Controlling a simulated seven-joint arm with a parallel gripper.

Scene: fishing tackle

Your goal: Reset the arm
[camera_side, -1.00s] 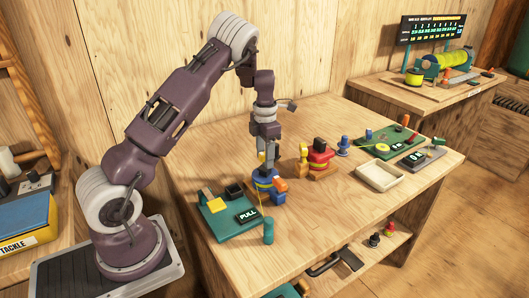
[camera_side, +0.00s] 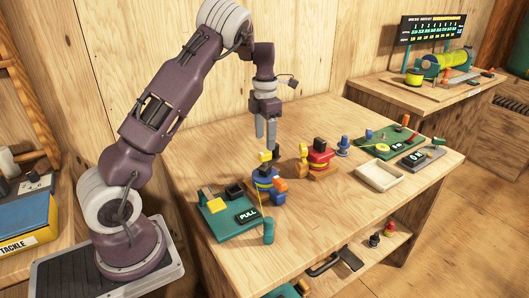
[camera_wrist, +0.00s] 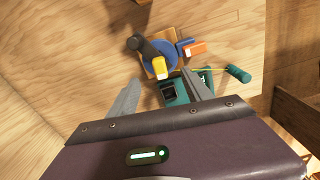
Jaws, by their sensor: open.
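My gripper (camera_side: 265,136) hangs pointing down above the bench, open and empty. It is clear of the blue reel (camera_side: 265,180) with a yellow top, which stands below and slightly left of the fingers in the side view. In the wrist view, my gripper (camera_wrist: 162,98) has its two fingers spread apart. The blue reel (camera_wrist: 150,58) with its dark arm and yellow knob lies beyond the fingertips there.
A green PULL board (camera_side: 225,222) sits by the blue reel. A red reel (camera_side: 319,155), a cream tray (camera_side: 380,175) and a green board (camera_side: 385,142) stand to the right. The bench front is mostly clear.

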